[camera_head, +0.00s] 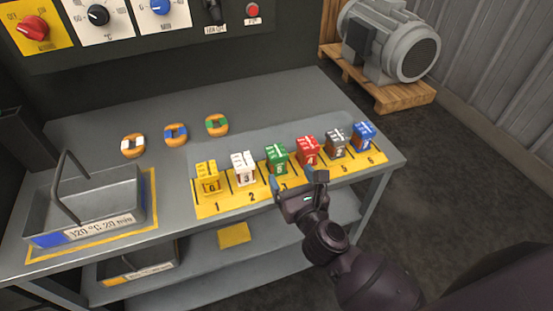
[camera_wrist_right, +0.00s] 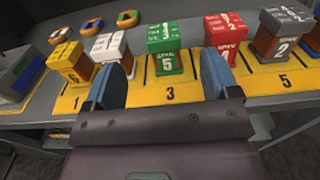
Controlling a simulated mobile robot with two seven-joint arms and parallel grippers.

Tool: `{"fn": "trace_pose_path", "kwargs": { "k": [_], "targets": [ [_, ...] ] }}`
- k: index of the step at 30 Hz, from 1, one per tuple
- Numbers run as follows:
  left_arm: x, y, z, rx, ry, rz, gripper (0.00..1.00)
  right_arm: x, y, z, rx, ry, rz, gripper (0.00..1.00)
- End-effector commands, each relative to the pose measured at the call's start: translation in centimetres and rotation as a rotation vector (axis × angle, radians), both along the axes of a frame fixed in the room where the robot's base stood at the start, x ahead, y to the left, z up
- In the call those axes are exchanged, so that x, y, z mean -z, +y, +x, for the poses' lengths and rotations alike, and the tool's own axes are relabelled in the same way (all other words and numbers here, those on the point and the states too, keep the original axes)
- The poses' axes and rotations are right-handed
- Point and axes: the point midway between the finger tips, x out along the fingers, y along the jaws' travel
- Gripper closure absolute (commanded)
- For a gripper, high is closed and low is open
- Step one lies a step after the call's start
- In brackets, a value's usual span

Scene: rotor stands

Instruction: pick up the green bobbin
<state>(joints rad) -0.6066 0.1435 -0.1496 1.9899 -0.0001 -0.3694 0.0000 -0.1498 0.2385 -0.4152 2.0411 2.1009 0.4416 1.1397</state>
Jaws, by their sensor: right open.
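The green bobbin (camera_head: 277,158) is a block with a green top and a copper-coloured winding below. It stands upright at slot 3 of the yellow numbered strip (camera_head: 240,203). In the right wrist view the green bobbin (camera_wrist_right: 167,38) shows a white 5 on its face. My right gripper (camera_head: 300,184) is open and empty at the front edge of the table, in front of and a little right of the green bobbin in the head view. In the wrist view its two blue fingertips (camera_wrist_right: 163,82) are apart, with the green bobbin beyond them. My left gripper is not in view.
White (camera_head: 243,167) and red (camera_head: 308,150) bobbins flank the green one; yellow, grey and blue ones stand farther along. Several wound rings (camera_head: 176,134) lie behind. A grey handled tray (camera_head: 90,208) is at left. The table centre behind the bobbins is clear.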

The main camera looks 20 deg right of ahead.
Motion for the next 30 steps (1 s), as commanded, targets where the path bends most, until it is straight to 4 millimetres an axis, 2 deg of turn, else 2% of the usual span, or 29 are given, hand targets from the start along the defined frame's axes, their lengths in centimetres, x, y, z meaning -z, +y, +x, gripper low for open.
{"fn": "trace_pose_path", "kwargs": {
  "k": [9,17,24,30],
  "targets": [
    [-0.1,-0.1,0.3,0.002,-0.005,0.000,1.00,0.1,0.2,4.1,-0.001,0.000,0.003,0.19],
    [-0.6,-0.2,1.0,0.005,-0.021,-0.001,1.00,0.3,0.2,5.6,0.000,0.002,0.002,0.19],
    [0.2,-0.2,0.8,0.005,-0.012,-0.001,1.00,1.6,0.2,8.6,0.000,0.002,0.000,0.19],
    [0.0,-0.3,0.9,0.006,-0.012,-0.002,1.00,1.3,0.2,10.3,-0.001,0.001,0.001,0.19]
  ]
}}
